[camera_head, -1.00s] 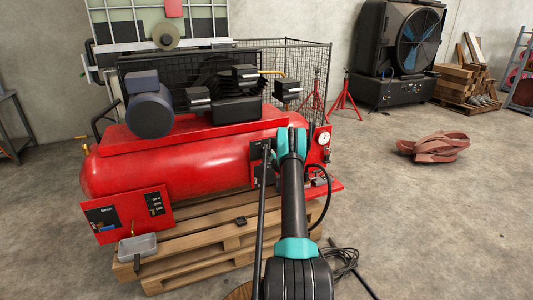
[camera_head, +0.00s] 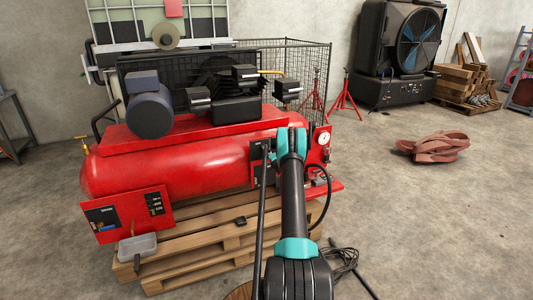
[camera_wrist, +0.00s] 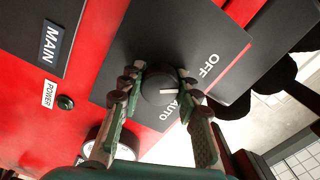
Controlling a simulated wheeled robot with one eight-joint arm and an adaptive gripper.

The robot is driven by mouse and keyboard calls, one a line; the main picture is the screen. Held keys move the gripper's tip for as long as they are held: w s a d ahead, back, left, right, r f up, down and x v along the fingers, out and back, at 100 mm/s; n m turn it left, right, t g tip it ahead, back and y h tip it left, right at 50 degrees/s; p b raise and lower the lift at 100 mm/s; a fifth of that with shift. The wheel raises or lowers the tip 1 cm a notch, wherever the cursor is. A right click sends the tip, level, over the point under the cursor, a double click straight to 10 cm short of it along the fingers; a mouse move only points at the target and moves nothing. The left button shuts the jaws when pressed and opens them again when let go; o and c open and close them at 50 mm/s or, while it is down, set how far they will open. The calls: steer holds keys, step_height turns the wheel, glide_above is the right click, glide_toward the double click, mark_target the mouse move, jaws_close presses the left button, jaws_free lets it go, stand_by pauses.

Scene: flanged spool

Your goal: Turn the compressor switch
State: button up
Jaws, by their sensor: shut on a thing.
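The red compressor (camera_head: 190,165) lies on a wooden pallet in the head view. In the wrist view its black switch plate (camera_wrist: 120,75) carries a dark round switch knob (camera_wrist: 160,88), with OFF (camera_wrist: 208,66) and AUTO (camera_wrist: 172,107) printed beside it. In the head view my arm hides the fingers and the knob.
In the wrist view a MAIN label (camera_wrist: 53,44), a POWER lamp (camera_wrist: 66,102) and a round gauge (camera_wrist: 112,138) sit near the plate. In the head view a black hose (camera_head: 322,200) curves beside my arm. The pallet (camera_head: 225,230) juts out in front; floor to the right is mostly clear.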

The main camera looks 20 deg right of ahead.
stand_by(0.4)
steer(key=o, duration=1.2)
steer(key=shift+c, duration=0.2)
steer(key=s, duration=1.2)
steer(key=shift+d, duration=0.2)
